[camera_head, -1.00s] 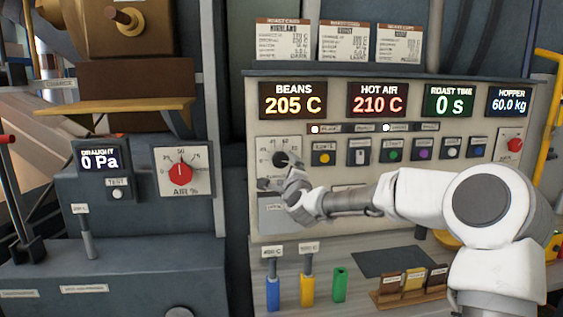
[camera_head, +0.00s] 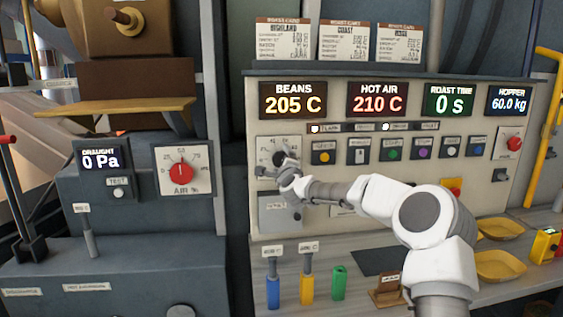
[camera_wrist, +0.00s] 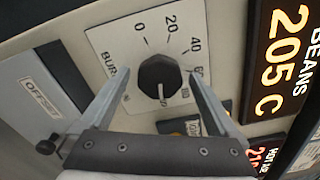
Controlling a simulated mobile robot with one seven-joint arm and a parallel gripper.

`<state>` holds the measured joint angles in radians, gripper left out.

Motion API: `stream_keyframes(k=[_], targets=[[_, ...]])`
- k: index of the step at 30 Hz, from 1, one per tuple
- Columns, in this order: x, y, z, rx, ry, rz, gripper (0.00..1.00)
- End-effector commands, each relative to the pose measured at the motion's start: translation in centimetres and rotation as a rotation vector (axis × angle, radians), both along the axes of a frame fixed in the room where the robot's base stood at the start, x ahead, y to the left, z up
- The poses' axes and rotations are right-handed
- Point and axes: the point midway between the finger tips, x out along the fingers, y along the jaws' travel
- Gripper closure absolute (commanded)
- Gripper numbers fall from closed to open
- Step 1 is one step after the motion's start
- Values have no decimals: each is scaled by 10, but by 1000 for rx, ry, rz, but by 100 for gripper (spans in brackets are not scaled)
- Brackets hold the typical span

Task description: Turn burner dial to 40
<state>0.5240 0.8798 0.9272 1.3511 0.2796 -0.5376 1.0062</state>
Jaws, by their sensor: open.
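The burner dial is a round black knob (camera_wrist: 158,72) on a pale plate (camera_wrist: 118,45) marked "BURN…" with a scale from 0 through 20 and 40 upward. It shows fully in the wrist view. A white line on the knob points down in that picture, away from the 20 and 40 marks. My gripper (camera_wrist: 158,80) is open, one finger on each side of the knob; I cannot tell whether either finger touches it. In the head view my gripper (camera_head: 284,162) is in front of the dial plate (camera_head: 264,146) and hides most of the knob.
A row of buttons (camera_head: 393,149) is right of the dial. A red air dial (camera_head: 181,173) stands on the left cabinet. Blue, yellow and green handles (camera_head: 306,289) stand below.

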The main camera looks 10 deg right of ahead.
Motion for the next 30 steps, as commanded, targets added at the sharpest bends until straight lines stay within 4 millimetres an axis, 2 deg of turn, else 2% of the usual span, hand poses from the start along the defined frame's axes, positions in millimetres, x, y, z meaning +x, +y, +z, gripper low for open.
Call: stream_keyframes(k=[3,17,23,30], targets=[[0,0,0,0,0,0,6],[0,0,0,0,-1,0,89],[0,0,0,-12,-1,0,89],[0,1,-1,-103,-2,2,89]])
